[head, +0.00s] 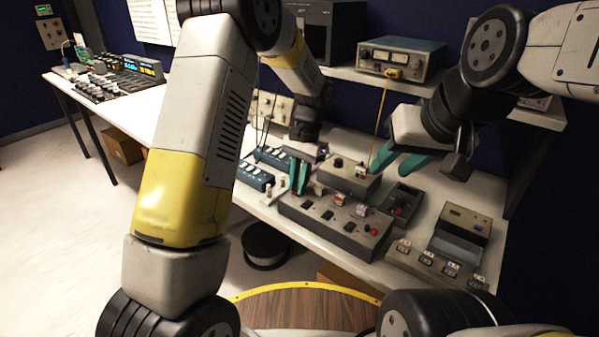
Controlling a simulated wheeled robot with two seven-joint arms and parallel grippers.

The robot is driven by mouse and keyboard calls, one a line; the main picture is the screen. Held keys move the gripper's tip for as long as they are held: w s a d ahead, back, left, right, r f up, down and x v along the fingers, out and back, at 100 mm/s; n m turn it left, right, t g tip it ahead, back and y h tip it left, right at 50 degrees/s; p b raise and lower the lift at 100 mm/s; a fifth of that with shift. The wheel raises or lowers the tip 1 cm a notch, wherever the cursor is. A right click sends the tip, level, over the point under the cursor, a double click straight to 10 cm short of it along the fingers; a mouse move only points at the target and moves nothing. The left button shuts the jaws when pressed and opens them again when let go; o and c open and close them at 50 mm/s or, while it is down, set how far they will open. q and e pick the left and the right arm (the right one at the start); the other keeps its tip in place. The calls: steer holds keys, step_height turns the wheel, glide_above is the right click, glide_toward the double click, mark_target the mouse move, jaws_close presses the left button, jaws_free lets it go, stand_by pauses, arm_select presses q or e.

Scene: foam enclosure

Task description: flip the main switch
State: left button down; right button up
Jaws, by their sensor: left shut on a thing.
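A long grey console (335,221) with dark buttons, a small light-coloured switch and a red knob sits on the white bench. My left gripper (298,186) points down at the console's far left end, its green fingers close together. It is shut on a small part there, seemingly the main switch; the fingers hide that part, so its position cannot be told. My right gripper (398,168) is in the air above the bench, right of the left one. Its teal fingers are spread apart and nothing shows between them.
A switch panel (436,264) is at the front right. Blue boxes (254,177) lie left. A meter unit (401,57) sits on the shelf.

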arm_select(q)
steer(key=c, duration=1.3)
jaws_free()
steer(key=v, duration=0.8)
